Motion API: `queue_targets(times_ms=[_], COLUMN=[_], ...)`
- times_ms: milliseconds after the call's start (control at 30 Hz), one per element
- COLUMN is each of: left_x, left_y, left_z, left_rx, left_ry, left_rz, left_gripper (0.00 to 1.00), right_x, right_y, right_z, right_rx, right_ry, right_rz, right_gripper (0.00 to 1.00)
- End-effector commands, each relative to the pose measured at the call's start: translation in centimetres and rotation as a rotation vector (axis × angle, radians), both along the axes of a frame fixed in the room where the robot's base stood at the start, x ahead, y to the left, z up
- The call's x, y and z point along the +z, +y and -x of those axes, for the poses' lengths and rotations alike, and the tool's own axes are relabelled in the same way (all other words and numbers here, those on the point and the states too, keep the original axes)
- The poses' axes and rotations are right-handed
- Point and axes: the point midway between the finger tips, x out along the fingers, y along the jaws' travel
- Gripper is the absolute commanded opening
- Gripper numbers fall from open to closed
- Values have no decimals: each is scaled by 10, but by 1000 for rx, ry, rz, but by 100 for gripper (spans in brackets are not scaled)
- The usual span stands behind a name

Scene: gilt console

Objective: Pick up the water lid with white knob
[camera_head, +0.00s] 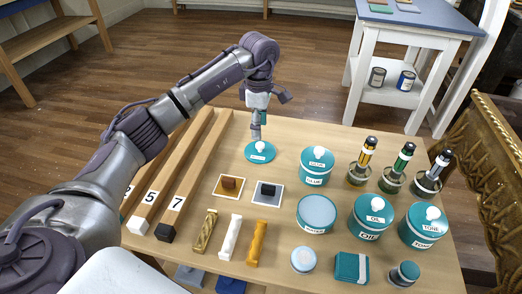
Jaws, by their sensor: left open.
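The teal lid with a white knob (259,153) lies flat on the table, left of the labelled jars. Its white label is too small to read surely. My left gripper (257,134) points down just above and behind the knob, open; I cannot tell whether a finger touches it. A teal jar without a lid (317,229), its label seeming to read WATER, stands to the lower right of the lid, showing a pale blue round top. My right gripper is out of view.
Lidded teal jars (372,219) and brush holders stand to the right. Long numbered wooden bars (177,204) lie to the left. Two small cards (268,194) and several twisted sticks (230,236) lie in front. A gilt console (483,165) stands at the right edge.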

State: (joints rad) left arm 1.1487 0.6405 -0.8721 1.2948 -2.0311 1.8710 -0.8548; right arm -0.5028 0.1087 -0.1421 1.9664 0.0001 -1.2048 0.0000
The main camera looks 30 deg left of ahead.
Motion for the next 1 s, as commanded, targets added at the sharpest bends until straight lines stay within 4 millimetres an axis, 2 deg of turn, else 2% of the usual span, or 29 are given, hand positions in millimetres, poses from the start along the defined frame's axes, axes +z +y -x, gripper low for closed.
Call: queue_targets(times_ms=[100, 267, 600, 900, 1000], left_x=[-18, -27, -73, -77, -77], left_y=[0, 0, 0, 0, 0], left_z=[0, 0, -3, -4, -4], left_rx=[0, 1, 1, 0, 0], left_ry=[1, 0, 0, -1, -1], left_rz=[1, 0, 1, 1, 1], left_gripper=[57, 57, 57, 57, 42], right_x=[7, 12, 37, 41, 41], right_y=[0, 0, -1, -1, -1], right_z=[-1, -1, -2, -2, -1], right_rx=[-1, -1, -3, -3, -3], right_ry=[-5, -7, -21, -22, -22], right_rz=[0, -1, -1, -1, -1], right_gripper=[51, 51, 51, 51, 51])
